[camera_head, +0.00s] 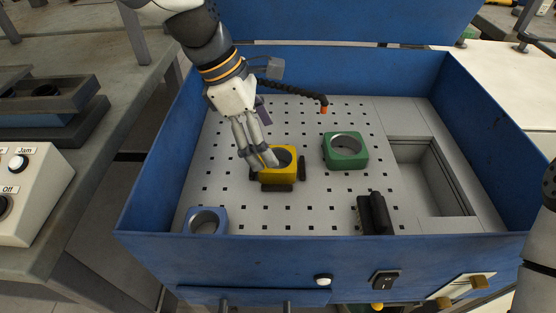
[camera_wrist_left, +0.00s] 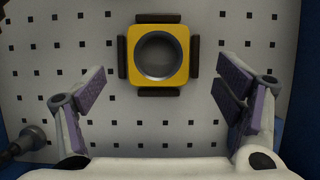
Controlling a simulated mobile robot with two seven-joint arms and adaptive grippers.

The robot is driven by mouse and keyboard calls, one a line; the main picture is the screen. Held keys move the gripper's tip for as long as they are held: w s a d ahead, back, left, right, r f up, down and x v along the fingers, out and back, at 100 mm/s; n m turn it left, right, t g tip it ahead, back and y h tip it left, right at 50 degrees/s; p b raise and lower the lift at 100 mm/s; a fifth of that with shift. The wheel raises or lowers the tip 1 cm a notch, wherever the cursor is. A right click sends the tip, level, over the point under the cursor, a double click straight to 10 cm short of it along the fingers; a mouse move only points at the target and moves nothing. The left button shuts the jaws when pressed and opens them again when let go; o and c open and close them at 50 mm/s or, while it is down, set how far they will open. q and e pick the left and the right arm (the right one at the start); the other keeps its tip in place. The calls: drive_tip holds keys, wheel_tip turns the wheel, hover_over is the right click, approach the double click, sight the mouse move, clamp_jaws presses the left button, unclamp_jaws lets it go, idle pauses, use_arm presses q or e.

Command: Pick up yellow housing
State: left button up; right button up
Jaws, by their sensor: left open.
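The yellow housing (camera_head: 279,176) is a square block with a round bore. It sits on the perforated grey plate, with dark bars around its sides. In the left wrist view the yellow housing (camera_wrist_left: 134,72) lies ahead of the open fingers, with black bars close to all four sides. My left gripper (camera_head: 262,160) is beside and above the housing in the head view, partly overlapping it. In the wrist view my left gripper (camera_wrist_left: 160,95) is wide open with nothing between its purple pads. My right gripper is out of view; only part of that arm shows at the right edge.
A green housing (camera_head: 345,151) stands to the right, a blue one (camera_head: 206,221) at the front left. A black fixture (camera_head: 374,213) is near the front. A black hose with an orange tip (camera_head: 324,106) reaches over the plate. Blue walls (camera_head: 485,134) enclose the plate; a rectangular opening (camera_head: 418,170) lies right.

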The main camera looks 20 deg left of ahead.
sight(275, 153)
use_arm(q)
drive_tip(key=x, duration=0.5)
drive_tip(key=shift+b, duration=0.3)
drive_tip(key=shift+r, duration=0.1)
drive_tip(key=shift+w, duration=0.1)
drive_tip(key=c, duration=1.5)
drive_tip(key=shift+o, duration=0.2)
